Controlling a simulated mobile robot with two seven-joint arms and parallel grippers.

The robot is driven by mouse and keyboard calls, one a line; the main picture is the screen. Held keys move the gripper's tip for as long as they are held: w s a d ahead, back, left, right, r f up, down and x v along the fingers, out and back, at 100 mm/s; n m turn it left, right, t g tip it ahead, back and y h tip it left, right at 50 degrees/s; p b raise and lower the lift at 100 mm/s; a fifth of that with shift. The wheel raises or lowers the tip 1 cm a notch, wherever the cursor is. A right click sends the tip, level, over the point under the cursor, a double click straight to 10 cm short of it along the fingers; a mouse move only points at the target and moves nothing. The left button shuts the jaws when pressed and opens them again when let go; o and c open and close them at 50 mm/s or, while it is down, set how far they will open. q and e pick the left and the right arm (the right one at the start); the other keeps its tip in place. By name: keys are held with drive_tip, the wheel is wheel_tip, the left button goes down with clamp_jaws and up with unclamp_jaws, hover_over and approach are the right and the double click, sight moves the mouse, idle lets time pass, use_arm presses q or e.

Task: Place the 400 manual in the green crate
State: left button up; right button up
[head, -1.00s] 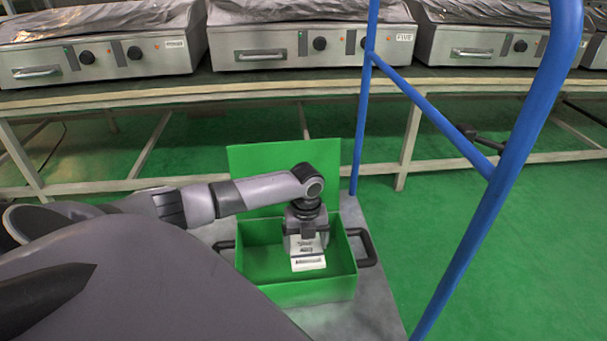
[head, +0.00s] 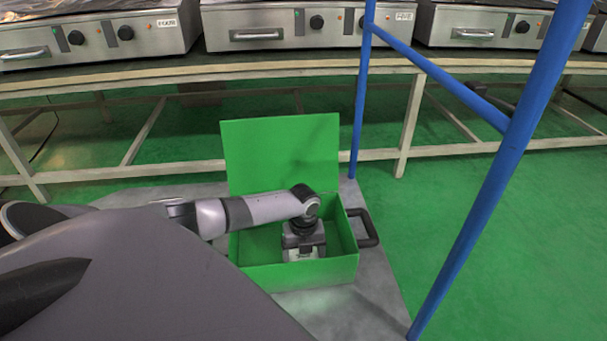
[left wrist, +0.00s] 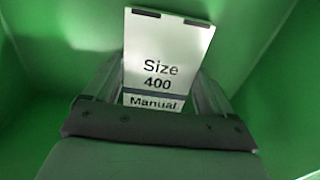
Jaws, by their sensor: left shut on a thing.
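The green crate (head: 300,275) stands open on a grey platform, its lid raised at the back. My left gripper (head: 303,252) is down inside the crate, below the rim. It is shut on the 400 manual (head: 304,256), a white booklet mostly hidden by the gripper in the head view. In the left wrist view the manual (left wrist: 165,60) reads "Size 400 Manual" and sits between the fingers (left wrist: 160,95), with green crate walls around it. Whether the manual touches the crate floor cannot be told. My right gripper is not in view.
Blue rails (head: 490,200) of a cart rise at the right of the crate. A black handle (head: 367,228) sticks out on the crate's right side. Behind is a long table (head: 250,70) with several metal heating units (head: 285,25).

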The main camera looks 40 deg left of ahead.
sight(303, 258)
use_arm(q)
drive_tip(key=shift+f, duration=0.15)
drive_tip(key=o, duration=0.9)
drive_tip(key=shift+r, duration=0.3)
wheel_tip(303, 258, up, 12)
drive_tip(key=p, duration=0.5)
drive_tip(key=shift+p, duration=0.35)
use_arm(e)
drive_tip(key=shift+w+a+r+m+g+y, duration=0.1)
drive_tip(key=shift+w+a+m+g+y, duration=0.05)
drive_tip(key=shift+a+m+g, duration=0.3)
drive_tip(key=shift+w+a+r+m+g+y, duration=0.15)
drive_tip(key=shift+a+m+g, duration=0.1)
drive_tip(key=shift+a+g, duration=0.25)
